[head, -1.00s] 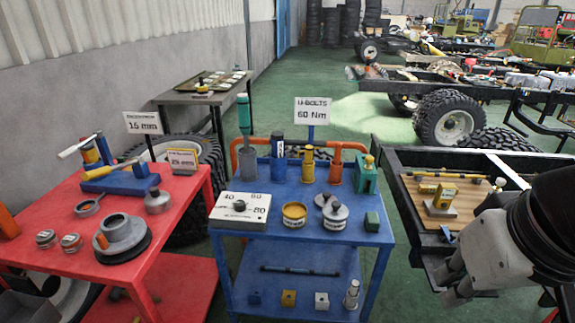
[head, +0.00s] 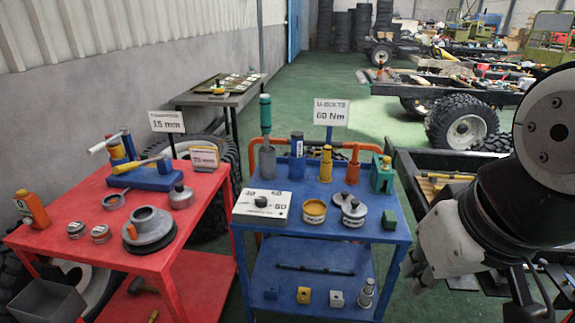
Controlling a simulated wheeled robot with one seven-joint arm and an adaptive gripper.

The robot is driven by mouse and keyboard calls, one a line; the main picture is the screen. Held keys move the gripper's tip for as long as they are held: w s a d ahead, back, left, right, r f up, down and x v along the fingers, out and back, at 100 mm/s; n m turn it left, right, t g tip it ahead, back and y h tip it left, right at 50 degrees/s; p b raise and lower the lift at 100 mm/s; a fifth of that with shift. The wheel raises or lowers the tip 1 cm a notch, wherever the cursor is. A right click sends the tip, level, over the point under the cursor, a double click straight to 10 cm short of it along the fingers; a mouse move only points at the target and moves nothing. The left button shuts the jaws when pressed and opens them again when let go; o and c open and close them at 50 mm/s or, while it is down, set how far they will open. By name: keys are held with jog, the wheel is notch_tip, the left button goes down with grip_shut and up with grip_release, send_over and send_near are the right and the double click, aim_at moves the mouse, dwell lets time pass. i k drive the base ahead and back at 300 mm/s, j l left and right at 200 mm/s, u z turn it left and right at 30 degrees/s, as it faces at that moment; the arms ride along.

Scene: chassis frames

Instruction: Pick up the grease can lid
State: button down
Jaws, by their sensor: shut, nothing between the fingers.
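On the blue cart (head: 395,232) stands an open-looking yellow can (head: 314,213). Right beside it is a grey round piece with a dark knob (head: 354,212), with another grey disc (head: 343,197) partly behind it. A similar grey knobbed piece (head: 181,198) stands on the red table. I cannot tell for certain which of these is the grease can lid. My gripper (head: 412,267) is at the right, beyond the cart's right edge and apart from all these pieces. It is shut and empty, with its fingers small and partly hidden by its body.
The blue cart also holds a white dial box (head: 261,206), a green block (head: 389,220), upright tools and a sign (head: 331,113) at the back. The red table (head: 75,207) stands left, close to the cart. A black chassis frame (head: 420,185) lies behind my arm.

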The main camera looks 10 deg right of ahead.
aim_at(340, 199)
jog(key=i+l+z, duration=0.1)
jog(key=i+z, duration=0.4)
jog(key=i, duration=0.15)
jog(key=i+j+z, duration=0.2)
jog(key=i+z, duration=0.3)
jog(key=i, duration=0.15)
